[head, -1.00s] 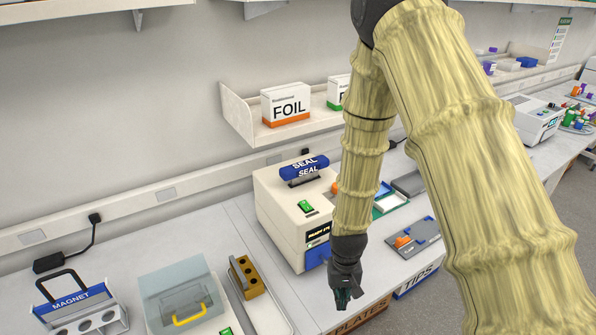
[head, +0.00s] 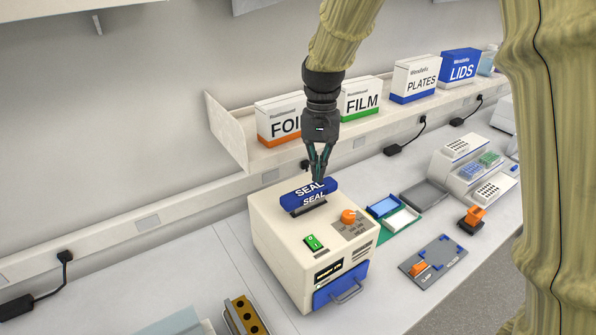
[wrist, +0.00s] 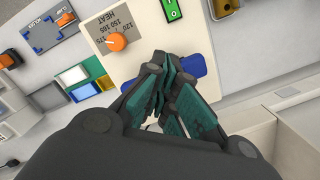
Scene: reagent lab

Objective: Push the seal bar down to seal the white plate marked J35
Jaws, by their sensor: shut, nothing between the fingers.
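The blue seal bar (head: 309,192), marked SEAL, sits on top of the cream sealer (head: 285,240) toward its back. My gripper (head: 319,179) is shut and empty, fingers pointing down at the right part of the bar; whether they touch it I cannot tell. In the wrist view the shut fingers (wrist: 170,88) cover the middle of the blue bar (wrist: 192,72), and its ends show on both sides. The sealer's blue front drawer (head: 340,286) with its metal handle looks closed. No plate marked J35 is visible.
An orange heat knob (head: 348,216) and a green switch (head: 313,242) are on the sealer's top. The shelf (head: 240,140) with the FOIL box (head: 278,120) and FILM box (head: 361,98) is close behind my gripper. A grey holder (head: 433,257) and coloured trays (head: 400,217) stand to the right.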

